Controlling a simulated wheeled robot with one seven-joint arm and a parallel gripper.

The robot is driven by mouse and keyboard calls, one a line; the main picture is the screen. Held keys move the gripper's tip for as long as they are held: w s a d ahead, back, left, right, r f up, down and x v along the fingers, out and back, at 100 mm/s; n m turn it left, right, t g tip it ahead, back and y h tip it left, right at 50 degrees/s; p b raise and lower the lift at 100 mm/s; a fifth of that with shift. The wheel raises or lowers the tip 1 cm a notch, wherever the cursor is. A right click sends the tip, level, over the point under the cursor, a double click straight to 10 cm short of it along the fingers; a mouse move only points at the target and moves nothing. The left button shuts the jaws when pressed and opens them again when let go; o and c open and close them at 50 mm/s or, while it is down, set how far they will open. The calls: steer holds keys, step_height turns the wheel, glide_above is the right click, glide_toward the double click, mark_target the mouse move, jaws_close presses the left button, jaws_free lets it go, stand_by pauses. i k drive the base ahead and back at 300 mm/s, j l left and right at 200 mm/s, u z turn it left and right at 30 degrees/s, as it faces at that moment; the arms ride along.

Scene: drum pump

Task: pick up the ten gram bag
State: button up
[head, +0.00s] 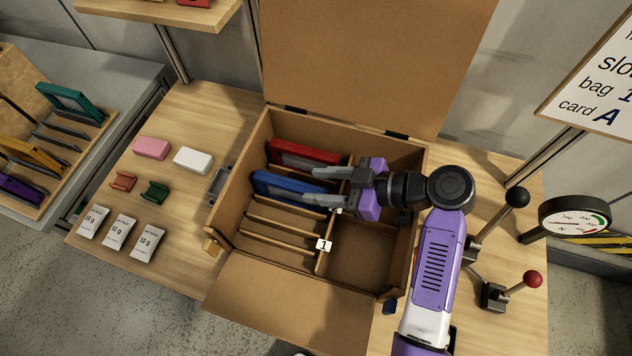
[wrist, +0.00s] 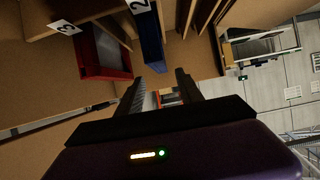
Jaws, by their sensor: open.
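Three small white bags lie in a row at the front left of the wooden table: a left bag (head: 93,222), a middle bag (head: 119,232) and a right bag (head: 147,242). Each has a printed gram label, too small to tell surely which one reads ten. My gripper (head: 314,186) is open and empty over the open cardboard box (head: 240,205), to the right of the bags and well apart from them. Its fingers point left, near the blue frame (head: 280,188). The wrist view shows both fingers (wrist: 160,82) apart; no bag is seen there.
The box holds a red frame (head: 305,152) and the blue frame in slots; its flap (head: 290,310) hangs forward. Pink (head: 151,148) and white (head: 193,160) blocks and red (head: 123,181) and green (head: 155,193) clips lie behind the bags. Levers (head: 515,197) stand right.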

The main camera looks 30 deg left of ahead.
mark_target(145, 246)
steer(key=k, duration=1)
